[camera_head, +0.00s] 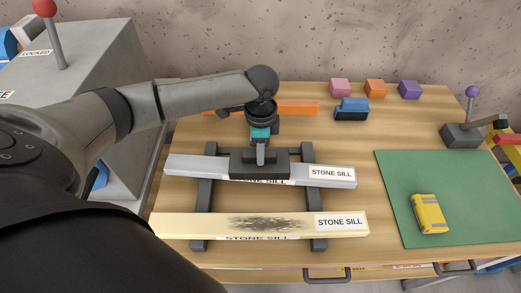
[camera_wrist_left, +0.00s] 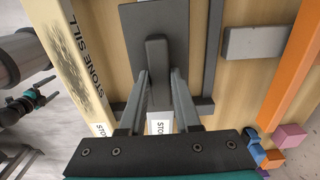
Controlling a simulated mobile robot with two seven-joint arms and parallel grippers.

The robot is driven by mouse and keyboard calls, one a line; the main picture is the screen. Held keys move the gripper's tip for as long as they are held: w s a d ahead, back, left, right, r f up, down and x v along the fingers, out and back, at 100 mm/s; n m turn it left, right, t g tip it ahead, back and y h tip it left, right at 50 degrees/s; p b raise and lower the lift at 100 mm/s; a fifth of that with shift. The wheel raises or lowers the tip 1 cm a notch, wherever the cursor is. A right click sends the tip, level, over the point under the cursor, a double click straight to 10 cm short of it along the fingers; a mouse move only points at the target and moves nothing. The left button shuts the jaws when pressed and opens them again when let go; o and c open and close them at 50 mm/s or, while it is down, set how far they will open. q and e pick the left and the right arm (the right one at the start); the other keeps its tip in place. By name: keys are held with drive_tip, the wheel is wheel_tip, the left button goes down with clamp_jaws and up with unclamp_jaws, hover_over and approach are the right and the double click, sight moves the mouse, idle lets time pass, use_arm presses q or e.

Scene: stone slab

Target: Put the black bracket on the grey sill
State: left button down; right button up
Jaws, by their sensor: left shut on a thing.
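The black bracket (camera_head: 273,164), a flat dark plate with an upright rib, is in my left gripper (camera_head: 260,150). In the left wrist view the fingers (camera_wrist_left: 160,100) are shut on the rib of the bracket (camera_wrist_left: 160,18). The bracket is level over the middle of the grey sill (camera_head: 205,168), partly covering its front label. I cannot tell whether it touches the sill or is just above it. The sill's white end label (camera_wrist_left: 160,127) shows between the fingers.
A cream sill (camera_head: 190,226) with a dark smudge lies in front, across the same dark rails (camera_head: 318,200). An orange bar (camera_head: 298,108) lies behind. A green mat (camera_head: 400,190) with a yellow object (camera_head: 428,213) is at right. Coloured blocks (camera_head: 375,88) stand at the back.

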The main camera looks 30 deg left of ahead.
use_arm(q)
drive_tip(key=c, duration=0.6)
unclamp_jaws()
drive_tip(key=shift+f, duration=0.1)
wheel_tip(320, 180, up, 12)
drive_tip(key=shift+r+p, duration=0.15)
drive_tip(key=shift+p, duration=0.65)
